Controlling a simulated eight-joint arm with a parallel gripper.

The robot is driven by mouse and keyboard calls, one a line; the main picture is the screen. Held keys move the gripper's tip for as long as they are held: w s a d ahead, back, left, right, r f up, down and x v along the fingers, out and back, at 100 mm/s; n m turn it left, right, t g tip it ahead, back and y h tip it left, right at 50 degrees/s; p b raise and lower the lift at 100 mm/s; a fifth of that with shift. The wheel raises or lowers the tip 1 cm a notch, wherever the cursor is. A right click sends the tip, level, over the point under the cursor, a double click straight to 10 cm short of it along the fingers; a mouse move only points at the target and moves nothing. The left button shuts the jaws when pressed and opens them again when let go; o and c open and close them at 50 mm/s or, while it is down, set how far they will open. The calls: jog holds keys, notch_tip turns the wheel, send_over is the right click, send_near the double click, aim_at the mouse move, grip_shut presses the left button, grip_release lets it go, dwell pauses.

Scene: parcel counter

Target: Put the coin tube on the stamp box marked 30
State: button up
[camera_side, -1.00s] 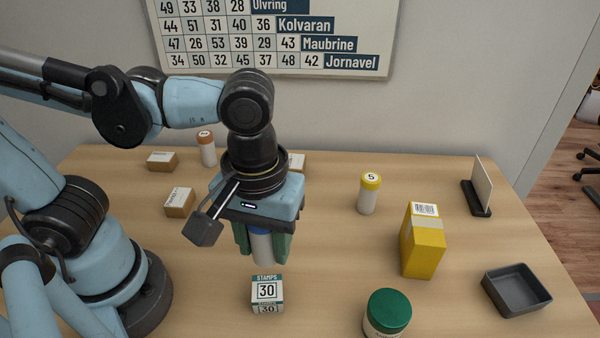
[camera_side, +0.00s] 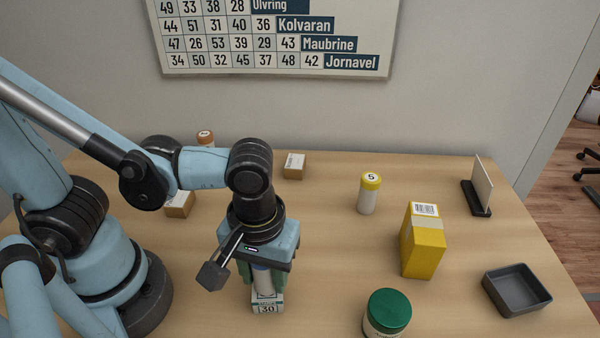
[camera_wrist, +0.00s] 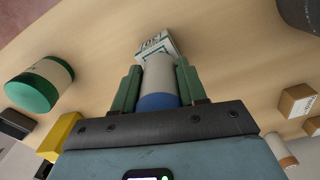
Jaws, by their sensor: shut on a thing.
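My gripper (camera_side: 262,280) points down and is shut on a pale tube with a blue end (camera_wrist: 158,101), the coin tube. In the wrist view the tube (camera_wrist: 160,77) sits between the two green fingers. The stamp box marked 30 (camera_side: 267,308) is a small white and green box on the counter, directly below the tube. It also shows in the wrist view (camera_wrist: 155,44), past the tube's lower end. The tube hides part of the box's top. I cannot tell whether the tube touches the box.
A green-lidded jar (camera_side: 387,312) stands to the right, with a yellow box (camera_side: 423,245), a yellow-capped tube marked 5 (camera_side: 368,195) and a dark tray (camera_side: 517,291) beyond. Small brown boxes (camera_side: 294,166) and an orange-capped tube (camera_side: 205,138) are at the back. The counter between is clear.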

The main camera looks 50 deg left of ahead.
jog(key=shift+f, duration=0.25)
jog(key=shift+f, duration=0.15)
jog(key=o, duration=1.2)
jog(key=shift+c, duration=0.2)
jog(key=shift+r, duration=6.1)
jog(key=w+a+f+m+t, duration=0.1)
jog(key=w+a+m+t, duration=0.2)
jog(key=w+a, duration=0.2)
jog(key=w+a+f+m+t, duration=0.2)
jog(key=w+a+m+t, duration=0.1)
jog(key=a, duration=0.7)
jog(key=shift+w+a+t, duration=0.2)
jog(key=shift+w+t, duration=0.4)
jog(key=shift+w, duration=0.6)
